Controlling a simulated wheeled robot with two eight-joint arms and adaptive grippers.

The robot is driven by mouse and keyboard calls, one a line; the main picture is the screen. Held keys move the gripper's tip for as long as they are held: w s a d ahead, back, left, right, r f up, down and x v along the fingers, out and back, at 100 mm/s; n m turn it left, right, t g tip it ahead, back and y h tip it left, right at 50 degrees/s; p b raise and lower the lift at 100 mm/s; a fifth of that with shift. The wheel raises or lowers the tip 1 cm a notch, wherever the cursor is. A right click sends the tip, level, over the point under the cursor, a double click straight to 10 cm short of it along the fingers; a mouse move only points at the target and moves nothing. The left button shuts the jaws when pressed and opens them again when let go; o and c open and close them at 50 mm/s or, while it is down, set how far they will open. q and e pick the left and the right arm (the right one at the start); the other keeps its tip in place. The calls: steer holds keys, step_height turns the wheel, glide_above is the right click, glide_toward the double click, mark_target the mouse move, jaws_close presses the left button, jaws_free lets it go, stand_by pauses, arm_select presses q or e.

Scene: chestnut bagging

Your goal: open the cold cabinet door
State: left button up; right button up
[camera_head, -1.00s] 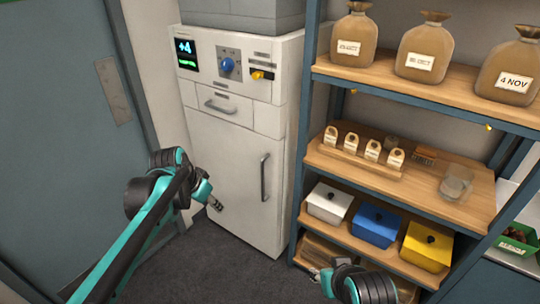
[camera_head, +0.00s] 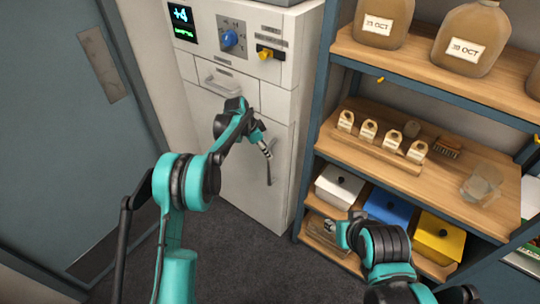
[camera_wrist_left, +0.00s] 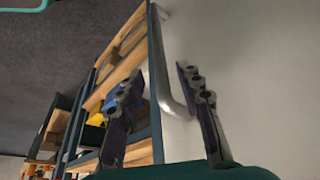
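The cold cabinet (camera_head: 250,90) is white, and its lower door (camera_head: 236,185) is closed. A vertical bar handle (camera_head: 269,172) is on the door's right side, with its upper part covered by my gripper in the head view. My left gripper (camera_head: 266,149) is at the handle's upper end. In the left wrist view the grey handle (camera_wrist_left: 160,75) runs between the two spread fingers (camera_wrist_left: 160,95); I see no firm grip on it. My right gripper (camera_head: 329,228) is small and partly hidden by its arm, in front of the lower shelf.
A shelf unit (camera_head: 333,95) stands close on the cabinet's right, holding bags, labelled blocks, a glass jar and lidded boxes. A grey-blue door (camera_head: 60,130) is at the left. The dark floor (camera_head: 225,240) before the cabinet is clear.

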arm_select(q)
steer(key=shift+b+x, duration=0.45)
steer(key=shift+x, duration=1.75)
jaws_close()
steer(key=shift+a, duration=0.1)
